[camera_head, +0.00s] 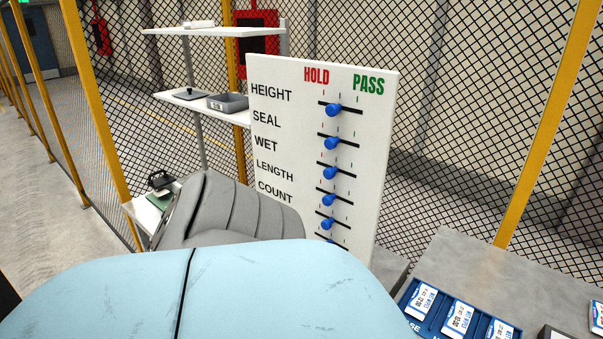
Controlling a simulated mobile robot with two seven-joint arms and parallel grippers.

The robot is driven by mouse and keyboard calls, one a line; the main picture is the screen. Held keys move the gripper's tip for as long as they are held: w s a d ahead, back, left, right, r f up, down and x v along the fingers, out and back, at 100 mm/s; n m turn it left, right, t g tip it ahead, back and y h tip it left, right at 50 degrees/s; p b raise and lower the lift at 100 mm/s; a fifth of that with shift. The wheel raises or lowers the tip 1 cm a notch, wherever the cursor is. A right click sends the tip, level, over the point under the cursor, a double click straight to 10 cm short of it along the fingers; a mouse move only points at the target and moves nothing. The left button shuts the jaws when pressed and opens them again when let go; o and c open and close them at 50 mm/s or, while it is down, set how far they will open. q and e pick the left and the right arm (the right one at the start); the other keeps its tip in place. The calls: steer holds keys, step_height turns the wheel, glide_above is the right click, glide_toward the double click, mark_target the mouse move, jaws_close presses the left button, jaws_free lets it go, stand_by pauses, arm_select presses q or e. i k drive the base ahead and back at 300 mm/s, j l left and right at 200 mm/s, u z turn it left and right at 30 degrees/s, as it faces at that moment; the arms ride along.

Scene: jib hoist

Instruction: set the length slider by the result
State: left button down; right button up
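A white upright board (380,130) carries black row labels and the headings HOLD in red and PASS in green. The rows read HEIGHT, SEAL, WET, LENGTH and COUNT from the top. Each has a blue knob on a short black horizontal track with tick marks. The length slider (329,200) appears to be the fourth knob down. It stands a little left of its track's middle, roughly in line with the other knobs. My arm, large in the foreground, hides the board's lower left and part of the lowest visible knob (330,241). Neither gripper is in view.
A grey table (500,275) at the lower right holds a blue tray (434,325) with several white-and-blue labelled packs. Yellow-posted mesh fencing (480,120) closes off the back.

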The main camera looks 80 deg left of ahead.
mark_target(327, 201)
steer(key=k+l+u, duration=0.15)
steer(key=u, duration=2.2)
